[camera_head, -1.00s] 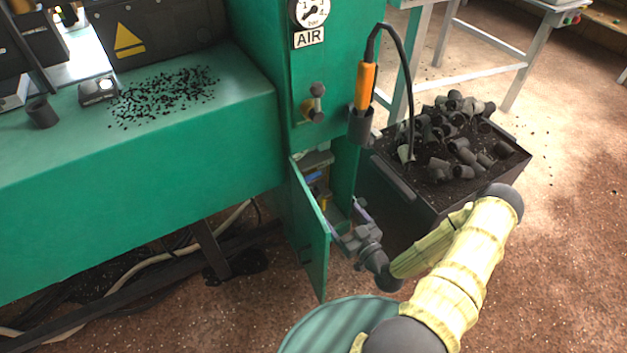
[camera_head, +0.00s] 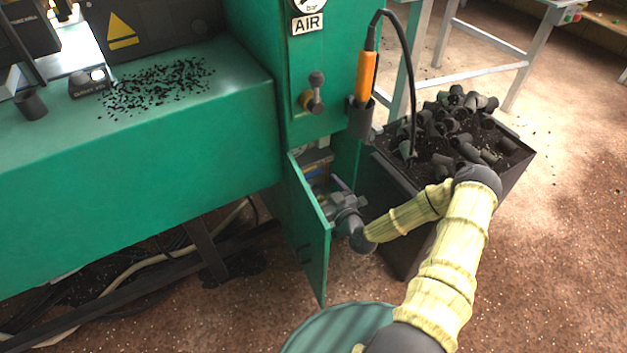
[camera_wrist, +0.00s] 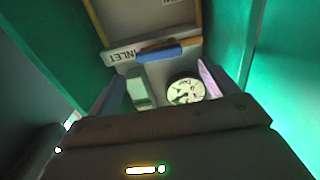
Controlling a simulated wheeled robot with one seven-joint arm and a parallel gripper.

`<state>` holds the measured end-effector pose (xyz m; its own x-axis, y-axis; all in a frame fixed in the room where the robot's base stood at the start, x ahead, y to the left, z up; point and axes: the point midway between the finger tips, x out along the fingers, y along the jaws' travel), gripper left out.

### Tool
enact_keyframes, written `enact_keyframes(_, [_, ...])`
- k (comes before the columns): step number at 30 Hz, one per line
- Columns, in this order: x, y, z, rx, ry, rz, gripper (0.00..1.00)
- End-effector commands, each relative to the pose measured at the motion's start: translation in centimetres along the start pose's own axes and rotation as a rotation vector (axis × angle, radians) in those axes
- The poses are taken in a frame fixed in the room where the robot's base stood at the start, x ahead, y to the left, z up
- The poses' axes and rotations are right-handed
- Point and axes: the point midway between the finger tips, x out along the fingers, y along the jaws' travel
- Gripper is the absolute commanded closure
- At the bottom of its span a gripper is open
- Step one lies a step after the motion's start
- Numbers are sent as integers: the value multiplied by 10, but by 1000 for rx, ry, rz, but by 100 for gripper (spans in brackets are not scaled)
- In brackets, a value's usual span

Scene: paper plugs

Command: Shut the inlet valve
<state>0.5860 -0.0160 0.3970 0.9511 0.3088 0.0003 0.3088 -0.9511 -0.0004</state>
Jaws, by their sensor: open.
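The inlet valve's blue lever (camera_wrist: 158,51) lies roughly crosswise in the wrist view, beside an upside-down INLET label (camera_wrist: 122,56). An orange-yellow part (camera_wrist: 188,42) shows at its right end. My gripper (camera_head: 332,190) is at the cabinet opening, behind the open door (camera_head: 312,235). In the wrist view my gripper (camera_wrist: 162,76) is open, its fingers left and right, with the lever beyond the tips and apart from them. The valve body is mostly hidden.
A dial gauge (camera_wrist: 186,92) and a pale block (camera_wrist: 140,90) show between my fingers. Green cabinet walls are close on both sides. A black bin of plugs (camera_head: 400,180) stands right of the cabinet. A brass-mounted knob (camera_head: 313,98) sits above the opening.

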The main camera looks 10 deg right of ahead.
Motion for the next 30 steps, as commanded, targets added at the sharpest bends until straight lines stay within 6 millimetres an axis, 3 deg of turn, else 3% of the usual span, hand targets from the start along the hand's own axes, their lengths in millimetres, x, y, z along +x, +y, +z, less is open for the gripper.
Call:
enact_keyframes(9, [48, 0, 2, -1, 2, 0, 15])
enact_keyframes(20, [54, -1, 0, 0, -1, -2, 15])
enact_keyframes(27, [54, 0, 0, 0, -1, -1, 59])
enact_keyframes(30, [54, 0, 0, 0, -1, 0, 59])
